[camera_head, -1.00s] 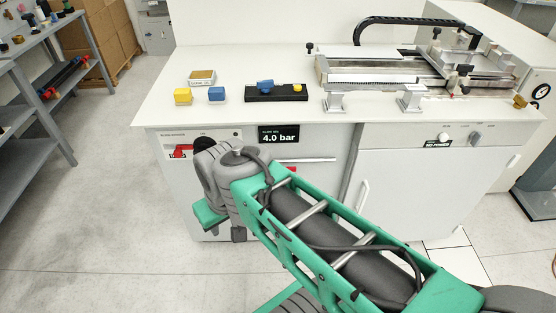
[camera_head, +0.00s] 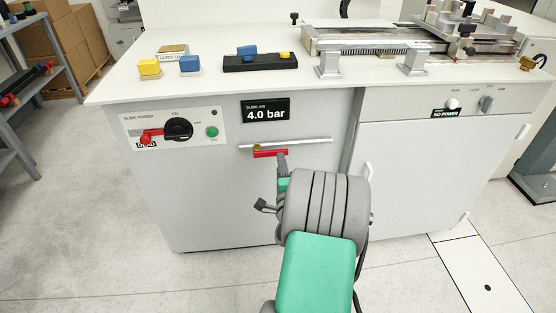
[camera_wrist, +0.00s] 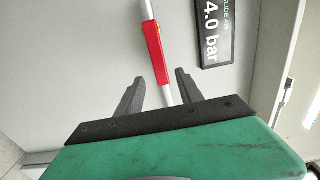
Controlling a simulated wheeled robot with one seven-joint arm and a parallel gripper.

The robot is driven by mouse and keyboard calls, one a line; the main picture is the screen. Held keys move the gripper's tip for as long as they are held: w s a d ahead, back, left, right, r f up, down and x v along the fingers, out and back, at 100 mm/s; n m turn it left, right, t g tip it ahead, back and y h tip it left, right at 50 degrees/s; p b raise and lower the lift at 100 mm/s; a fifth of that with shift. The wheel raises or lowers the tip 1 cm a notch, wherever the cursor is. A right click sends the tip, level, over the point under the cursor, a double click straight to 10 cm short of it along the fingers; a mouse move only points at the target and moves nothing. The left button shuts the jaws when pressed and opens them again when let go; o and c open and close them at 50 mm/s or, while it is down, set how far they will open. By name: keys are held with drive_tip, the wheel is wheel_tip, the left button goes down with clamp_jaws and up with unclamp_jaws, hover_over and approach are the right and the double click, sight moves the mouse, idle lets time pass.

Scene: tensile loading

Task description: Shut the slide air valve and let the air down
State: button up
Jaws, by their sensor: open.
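The slide air valve's red lever (camera_head: 270,154) lies along a thin pale pipe (camera_head: 310,142) on the cabinet front, with a brass fitting (camera_head: 257,148) at its left. The slide air display (camera_head: 266,110) above it reads 4.0 bar. My gripper (camera_head: 282,163) is at the lever's right part in the head view, partly hidden by my wrist. In the wrist view, my gripper (camera_wrist: 159,76) is open, with one finger on each side of the red lever (camera_wrist: 156,52) near its lower end. I cannot tell whether either finger touches it.
The slide power panel (camera_head: 175,130) with a red lever tagged DEAD is left of the valve. The benchtop (camera_head: 215,86) overhangs above, holding blocks and a slide machine (camera_head: 400,45). A cabinet door handle (camera_head: 367,185) is right of my wrist.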

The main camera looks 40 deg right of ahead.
drive_tip(key=p+x, duration=0.1)
drive_tip(key=x, duration=0.6)
drive_tip(key=shift+a, duration=0.15)
drive_tip(key=shift+c, duration=0.4)
clamp_jaws()
idle(0.7)
